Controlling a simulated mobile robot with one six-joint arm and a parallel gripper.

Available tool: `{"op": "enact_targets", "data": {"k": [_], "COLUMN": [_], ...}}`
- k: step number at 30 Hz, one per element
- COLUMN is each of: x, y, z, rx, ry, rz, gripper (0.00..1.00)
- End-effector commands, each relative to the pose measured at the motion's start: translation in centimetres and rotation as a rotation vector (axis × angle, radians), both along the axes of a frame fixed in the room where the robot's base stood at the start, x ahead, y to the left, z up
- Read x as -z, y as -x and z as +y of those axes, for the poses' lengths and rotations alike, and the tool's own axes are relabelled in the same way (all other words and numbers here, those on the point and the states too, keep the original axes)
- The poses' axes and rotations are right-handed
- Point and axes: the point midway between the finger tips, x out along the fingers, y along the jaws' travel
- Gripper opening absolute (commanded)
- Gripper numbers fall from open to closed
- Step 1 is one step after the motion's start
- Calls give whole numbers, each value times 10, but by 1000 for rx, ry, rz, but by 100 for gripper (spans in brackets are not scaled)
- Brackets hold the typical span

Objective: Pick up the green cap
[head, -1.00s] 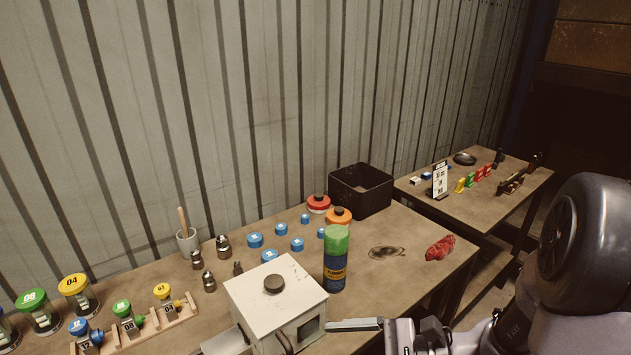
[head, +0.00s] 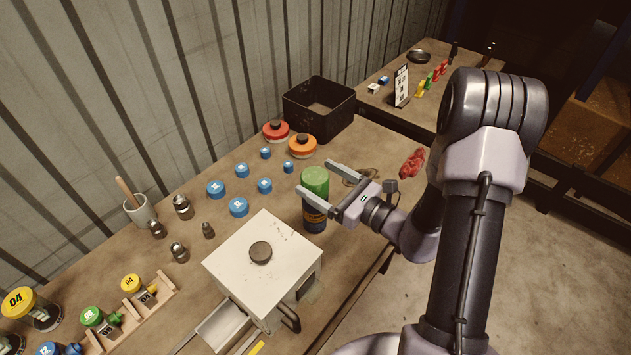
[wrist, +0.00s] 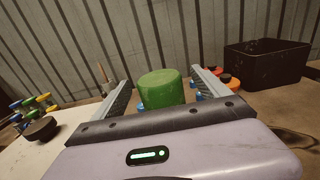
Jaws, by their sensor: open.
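In the wrist view the green cap (wrist: 161,89) shows between my two fingers, with visible space on either side. My gripper (head: 315,177) is open, its fingers spread on either side of the cap at about its height. I see no finger touching the cap. Most of the can is hidden below my gripper in the wrist view.
A white box with a dark knob (head: 261,252) stands just in front and left of the can. Several blue caps (head: 239,207), a red lid (head: 276,131), an orange lid (head: 302,146) and a black bin (head: 319,107) lie behind. A red cloth (head: 412,163) lies to the right.

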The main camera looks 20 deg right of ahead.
Motion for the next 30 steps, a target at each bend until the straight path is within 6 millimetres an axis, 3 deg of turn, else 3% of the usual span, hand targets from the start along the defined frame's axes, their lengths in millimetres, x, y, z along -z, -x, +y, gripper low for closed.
{"op": "enact_targets", "data": {"k": [6,14,24,30], "x": [6,6,6,5], "y": [-31,-36,-35,-35], "z": [26,28,28,28], "rx": [-4,-2,-2,-3], "ry": [2,0,0,0], "rz": [-1,0,0,0], "gripper": [86,86,22,22]}}
